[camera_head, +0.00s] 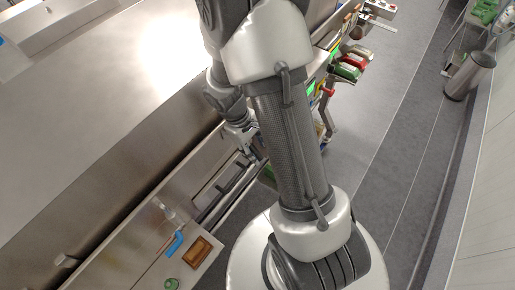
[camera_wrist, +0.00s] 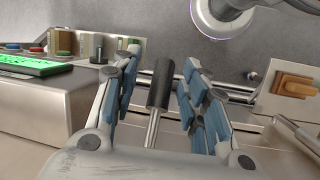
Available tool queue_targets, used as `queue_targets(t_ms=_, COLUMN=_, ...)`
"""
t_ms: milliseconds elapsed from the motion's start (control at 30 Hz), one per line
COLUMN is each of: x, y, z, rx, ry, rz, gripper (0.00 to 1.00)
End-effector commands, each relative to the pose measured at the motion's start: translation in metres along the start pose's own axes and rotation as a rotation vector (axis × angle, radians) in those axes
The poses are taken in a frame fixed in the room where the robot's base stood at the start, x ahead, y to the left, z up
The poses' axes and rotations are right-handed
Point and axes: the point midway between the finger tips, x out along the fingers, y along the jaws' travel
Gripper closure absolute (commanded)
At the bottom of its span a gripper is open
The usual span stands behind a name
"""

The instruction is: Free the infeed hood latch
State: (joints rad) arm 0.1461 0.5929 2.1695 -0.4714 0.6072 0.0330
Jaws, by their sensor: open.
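A lever with a dark cylindrical grip (camera_wrist: 160,84) on a thin metal rod stands between the fingers of my gripper (camera_wrist: 152,95) in the wrist view. It seems to be the latch handle, but no label shows. My gripper is open, with blue-padded fingers on either side of the grip and a gap visible on both sides. In the head view my gripper (camera_head: 243,135) is low beside the steel housing, partly hidden by my arm. The latch's catch cannot be made out.
A panel with a green screen (camera_wrist: 35,66) and coloured buttons is at left in the wrist view. A brown block (camera_wrist: 295,84) is at right; the head view shows it (camera_head: 202,251) near a blue handle (camera_head: 175,243). Grey floor is open at right, with a bin (camera_head: 469,76).

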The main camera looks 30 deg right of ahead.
Motion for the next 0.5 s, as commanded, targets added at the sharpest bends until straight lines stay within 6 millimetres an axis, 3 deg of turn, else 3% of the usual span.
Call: queue_targets(t_ms=500, x=-0.097, y=0.000, z=-0.001, rx=0.000, ry=0.005, rz=0.000, gripper=0.59)
